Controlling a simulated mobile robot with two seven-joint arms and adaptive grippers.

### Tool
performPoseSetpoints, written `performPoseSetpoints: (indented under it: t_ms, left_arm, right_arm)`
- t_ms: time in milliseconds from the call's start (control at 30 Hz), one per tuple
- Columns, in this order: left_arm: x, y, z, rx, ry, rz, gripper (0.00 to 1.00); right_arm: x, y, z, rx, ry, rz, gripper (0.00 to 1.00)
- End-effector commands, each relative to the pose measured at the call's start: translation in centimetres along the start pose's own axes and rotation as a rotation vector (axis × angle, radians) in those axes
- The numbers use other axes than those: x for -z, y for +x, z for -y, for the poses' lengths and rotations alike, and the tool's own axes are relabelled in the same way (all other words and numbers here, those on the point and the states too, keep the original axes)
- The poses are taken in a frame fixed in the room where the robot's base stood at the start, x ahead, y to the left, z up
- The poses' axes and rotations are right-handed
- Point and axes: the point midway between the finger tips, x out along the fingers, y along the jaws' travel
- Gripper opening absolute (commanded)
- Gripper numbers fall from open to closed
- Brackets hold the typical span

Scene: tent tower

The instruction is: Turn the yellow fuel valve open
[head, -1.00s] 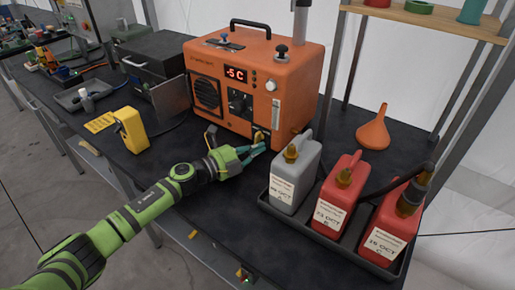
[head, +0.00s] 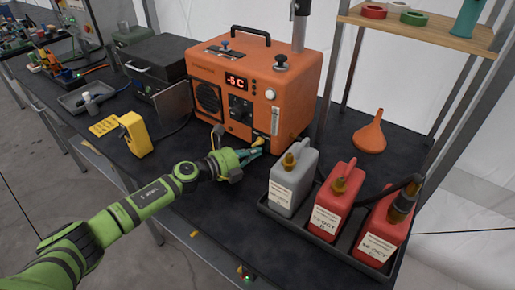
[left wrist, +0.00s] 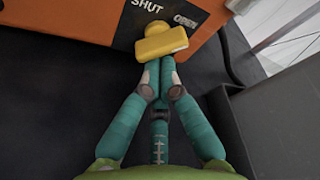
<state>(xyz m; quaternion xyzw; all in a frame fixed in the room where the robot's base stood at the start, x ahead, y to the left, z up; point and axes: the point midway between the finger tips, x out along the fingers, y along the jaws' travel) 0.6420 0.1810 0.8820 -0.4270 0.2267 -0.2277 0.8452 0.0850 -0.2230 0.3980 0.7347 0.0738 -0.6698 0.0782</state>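The yellow fuel valve (head: 258,141) is low on the front of the orange heater (head: 253,82). In the left wrist view its yellow handle (left wrist: 160,43) lies crosswise with a slight tilt, between a SHUT label on its left and an OPEN label on its right. My left gripper (head: 257,152) reaches the valve from the front. Its teal fingers (left wrist: 160,72) are close together, with their tips at the handle's lower edge. The handle extends past the fingers on both sides, and I see no part of it clasped between them. The very tips are partly hidden. My right gripper is out of view.
A grey jerrycan (head: 291,180) and two red jerrycans (head: 335,198) stand in a black tray (head: 303,235) close to the right of my gripper. An orange funnel (head: 369,136) stands behind them. A yellow box (head: 134,134) is at left. The bench between is clear.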

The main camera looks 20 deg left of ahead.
Motion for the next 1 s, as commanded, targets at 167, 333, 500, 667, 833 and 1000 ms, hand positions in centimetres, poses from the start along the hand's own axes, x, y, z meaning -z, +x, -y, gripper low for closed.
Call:
performPoseSetpoints:
  t_ms: [167,333,500,667,833,1000]
  left_arm:
    - [-0.71,-0.09,0.19,-0.034,0.102,0.009,0.00]
    - [-0.76,-0.08,0.04,-0.031,0.095,0.012,0.00]
    - [-0.84,-0.08,-0.01,-0.031,0.094,0.013,0.00]
    - [-0.93,-0.10,-0.04,-0.031,0.093,0.015,0.00]
    - [-0.98,-0.11,-0.04,-0.031,0.093,0.016,0.00]
    - [-1.03,-0.14,-0.05,-0.032,0.094,0.016,0.00]
  right_arm:
    - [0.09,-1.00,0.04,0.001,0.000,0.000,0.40]
    - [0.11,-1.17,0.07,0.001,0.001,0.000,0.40]
    - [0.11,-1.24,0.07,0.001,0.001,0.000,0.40]
    - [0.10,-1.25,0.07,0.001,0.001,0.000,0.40]
    - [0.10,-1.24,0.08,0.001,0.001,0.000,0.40]
    - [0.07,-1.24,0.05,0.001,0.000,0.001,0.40]
